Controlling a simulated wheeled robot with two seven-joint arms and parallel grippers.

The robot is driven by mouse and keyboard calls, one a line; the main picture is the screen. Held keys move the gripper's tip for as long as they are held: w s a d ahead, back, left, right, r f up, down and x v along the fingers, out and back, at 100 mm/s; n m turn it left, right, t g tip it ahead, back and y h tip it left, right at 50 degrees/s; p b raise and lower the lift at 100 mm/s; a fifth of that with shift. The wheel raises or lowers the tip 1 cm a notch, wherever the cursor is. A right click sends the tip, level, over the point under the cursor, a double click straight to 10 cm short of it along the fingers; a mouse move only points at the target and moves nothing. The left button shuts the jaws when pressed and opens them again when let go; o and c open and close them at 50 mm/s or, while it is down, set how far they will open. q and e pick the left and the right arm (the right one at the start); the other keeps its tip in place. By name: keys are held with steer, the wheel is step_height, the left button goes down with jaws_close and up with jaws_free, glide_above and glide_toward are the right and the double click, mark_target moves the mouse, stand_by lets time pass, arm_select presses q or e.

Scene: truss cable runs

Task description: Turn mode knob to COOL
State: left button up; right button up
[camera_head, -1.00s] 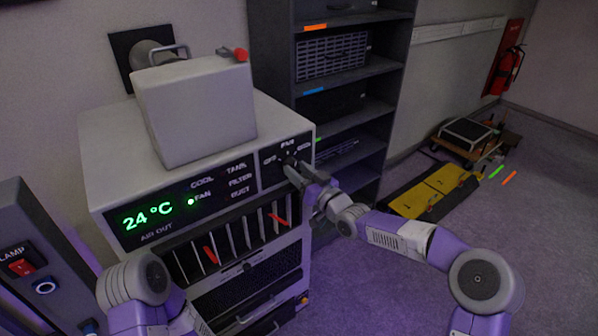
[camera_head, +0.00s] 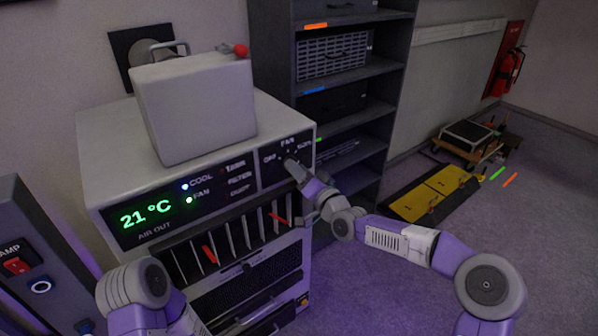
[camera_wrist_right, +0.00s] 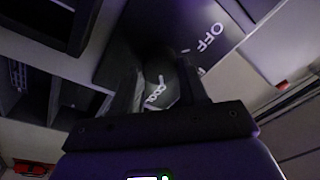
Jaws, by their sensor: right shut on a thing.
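The white air unit (camera_head: 100,165) stands at the left. Its black front panel shows 21 °C in green digits (camera_head: 146,214). A blue light (camera_head: 185,187) is lit beside COOL and a green light (camera_head: 189,200) beside FAN. The mode knob sits on the panel's right part, near its OFF and FAN labels, mostly hidden by my right gripper (camera_head: 293,166). In the right wrist view, my right gripper (camera_wrist_right: 160,88) is shut on the dark knob, with COOL and OFF lettering near the fingers. My left gripper is out of view.
A grey box (camera_head: 195,110) with a red knob (camera_head: 240,50) sits on the unit. A dark shelf (camera_head: 335,125) stands behind it. A panel with a red switch (camera_head: 16,266) is at the left edge. Yellow floor plates (camera_head: 432,193) and a cart lie right; the floor there is otherwise mostly clear.

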stand_by(0.4)
steer(key=o, duration=1.1)
steer(key=shift+c, duration=0.2)
steer(key=shift+s+d, duration=0.1)
steer(key=r+v, duration=0.1)
steer(key=v, duration=0.6)
steer(key=shift+s+f+p, duration=0.15)
steer(key=shift+f+p, duration=0.2)
steer(key=shift+f, duration=0.2)
